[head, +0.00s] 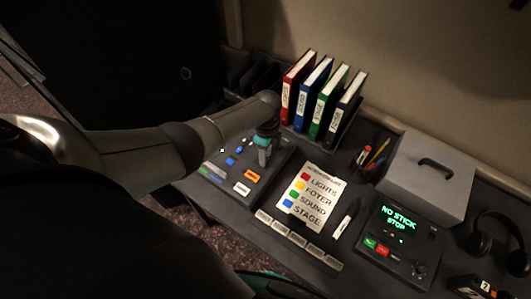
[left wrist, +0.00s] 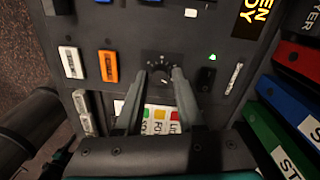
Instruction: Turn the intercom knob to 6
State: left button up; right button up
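A dark round knob (left wrist: 161,77) with a ring of small white marks sits on the dark panel in the left wrist view. Its pointer setting is too small to read, and no label naming it as the intercom knob is legible. My left gripper (left wrist: 159,74) has its two fingers apart, one on each side of the knob, with a gap showing between them. In the head view my left gripper (head: 264,152) points down over the left control panel (head: 226,188) and hides the knob. My right gripper is not in view.
Orange (left wrist: 108,66) and white (left wrist: 71,62) buttons lie beside the knob. Several binders (head: 318,100) stand behind the panel. A colour-coded label card (head: 311,199), a pen cup, a grey box (head: 428,176) and a green-lit device (head: 397,246) are to the right.

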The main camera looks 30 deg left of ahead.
pick_arm(q)
jog(key=shift+o, duration=1.2)
notch_tip(320, 180, up, 15)
jog(key=p, duration=0.4)
jog(key=shift+w+r, duration=0.15)
jog(key=shift+w, duration=0.2)
